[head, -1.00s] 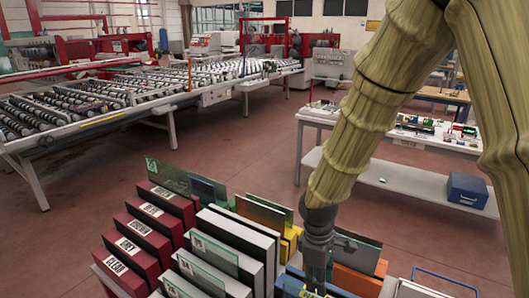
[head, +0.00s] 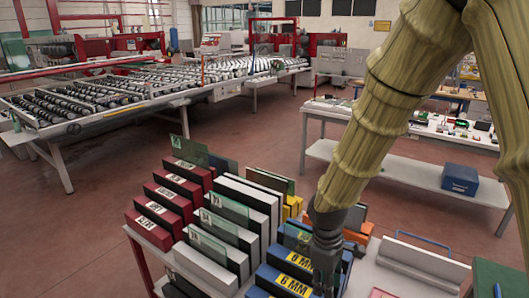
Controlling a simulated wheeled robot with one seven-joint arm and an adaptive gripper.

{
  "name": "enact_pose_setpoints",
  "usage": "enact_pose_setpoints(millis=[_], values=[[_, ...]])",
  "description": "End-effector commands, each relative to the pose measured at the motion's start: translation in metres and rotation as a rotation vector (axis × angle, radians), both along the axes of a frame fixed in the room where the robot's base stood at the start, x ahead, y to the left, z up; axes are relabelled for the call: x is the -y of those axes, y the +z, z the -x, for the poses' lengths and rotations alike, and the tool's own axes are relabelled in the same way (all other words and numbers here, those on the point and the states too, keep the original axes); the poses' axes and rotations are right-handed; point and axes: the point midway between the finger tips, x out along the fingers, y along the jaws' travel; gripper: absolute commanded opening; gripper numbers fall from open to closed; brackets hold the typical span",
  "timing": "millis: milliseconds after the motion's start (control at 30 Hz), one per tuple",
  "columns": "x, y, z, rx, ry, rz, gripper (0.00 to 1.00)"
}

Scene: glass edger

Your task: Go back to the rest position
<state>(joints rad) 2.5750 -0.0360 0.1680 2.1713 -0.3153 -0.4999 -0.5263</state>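My gripper (head: 326,272) hangs at the end of my arm over the front right of a glass rack, beside the blue dividers. Its fingertips are low and partly out of sight, so I cannot tell whether it is open or holds anything. The rack has red dividers (head: 166,217) with white labels, white dividers (head: 207,262), blue dividers (head: 285,281) marked "8 MM" and "6 MM", and yellow and orange dividers behind. Thin greenish glass panes (head: 221,228) stand between several dividers.
A long roller conveyor (head: 120,112) runs across the back left. A pale workbench (head: 430,172) with small items on top and a blue box (head: 460,179) on its lower shelf stands at the right. Red-brown floor lies open between conveyor and rack.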

Motion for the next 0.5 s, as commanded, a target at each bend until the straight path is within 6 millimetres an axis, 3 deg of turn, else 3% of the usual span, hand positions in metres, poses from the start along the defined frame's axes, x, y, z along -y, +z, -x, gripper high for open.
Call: enact_pose_setpoints(millis=[167,500], values=[[0.000,-0.019,0.010,0.000,-0.028,-0.015,0.32],[-0.003,-0.080,0.020,-0.009,-0.120,-0.059,0.32]])
